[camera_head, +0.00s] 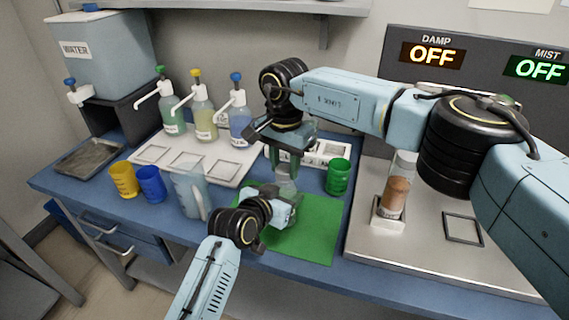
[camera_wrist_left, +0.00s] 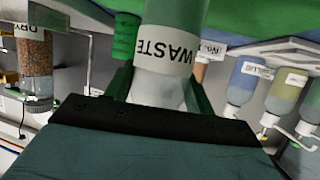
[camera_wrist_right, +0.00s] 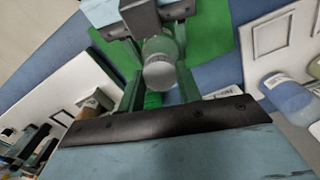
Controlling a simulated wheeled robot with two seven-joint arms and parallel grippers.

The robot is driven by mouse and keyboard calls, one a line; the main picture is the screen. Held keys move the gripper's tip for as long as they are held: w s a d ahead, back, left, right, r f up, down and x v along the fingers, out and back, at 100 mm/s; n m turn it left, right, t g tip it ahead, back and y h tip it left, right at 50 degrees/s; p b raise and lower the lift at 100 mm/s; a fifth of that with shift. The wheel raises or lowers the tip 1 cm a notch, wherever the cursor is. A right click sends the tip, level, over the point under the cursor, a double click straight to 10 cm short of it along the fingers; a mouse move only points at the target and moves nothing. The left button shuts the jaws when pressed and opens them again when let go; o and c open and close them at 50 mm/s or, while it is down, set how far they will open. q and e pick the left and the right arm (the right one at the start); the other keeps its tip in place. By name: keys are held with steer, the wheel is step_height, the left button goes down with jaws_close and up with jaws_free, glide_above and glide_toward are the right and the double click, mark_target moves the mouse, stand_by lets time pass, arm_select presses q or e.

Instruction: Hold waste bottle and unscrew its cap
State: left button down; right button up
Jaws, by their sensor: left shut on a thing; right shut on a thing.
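The waste bottle (camera_head: 285,184) is a clear bottle above the green mat; its WASTE label (camera_wrist_left: 165,50) shows upside down in the left wrist view. My left gripper (camera_head: 288,207) is shut around the bottle's body from the front left. My right gripper (camera_head: 288,166) points down from above and is shut at the bottle's top. In the right wrist view the round grey cap (camera_wrist_right: 158,74) sits between the right fingers. I cannot tell whether the cap is loose on the neck. The bottle's lower end is largely hidden by my left gripper in the head view.
A green mat (camera_head: 315,235) lies below. A clear jug (camera_head: 188,190), blue cup (camera_head: 151,184), yellow cup (camera_head: 124,180) and green cup (camera_head: 338,177) stand nearby. Pump bottles stand behind on a white tray (camera_head: 222,174). A brown-filled container (camera_head: 396,197) stands on the right bench.

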mark_target(285, 169)
steer(key=n, duration=0.3)
steer(key=shift+r, duration=0.2)
stand_by(0.5)
steer(key=shift+r, duration=0.95)
steer(key=shift+r, duration=2)
arm_select(q)
steer(key=shift+c, duration=2.3)
jaws_free()
